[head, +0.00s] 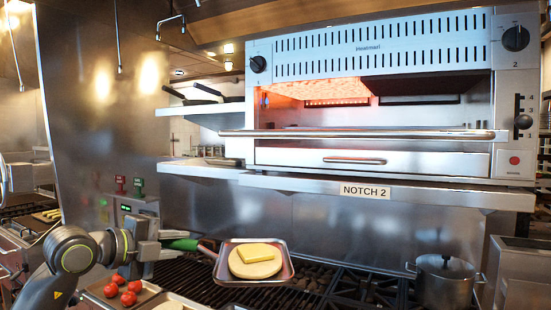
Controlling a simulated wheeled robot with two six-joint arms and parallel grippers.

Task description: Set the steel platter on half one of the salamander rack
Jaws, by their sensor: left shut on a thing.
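The steel platter (283,279) is a small rimmed tray holding a round pale piece of food with a yellow slice on top. A green grip (183,244) leads toward its left side. My left gripper (160,243) is shut on this grip, and its fingertips are partly hidden. The platter is roughly level in front of the char grill, below the salamander (370,100). The salamander's left half glows orange and its right half is dark. Its rack (300,128) lies inside the open front, seen nearly edge-on. My right gripper is not in view.
A long front bar (360,134) crosses the salamander opening. A steel shelf labelled NOTCH 2 (366,191) juts out beneath. A lidded pot (445,280) stands at lower right. Tomatoes (128,299) sit on a tray at lower left. Dark pans (207,91) rest on a side shelf.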

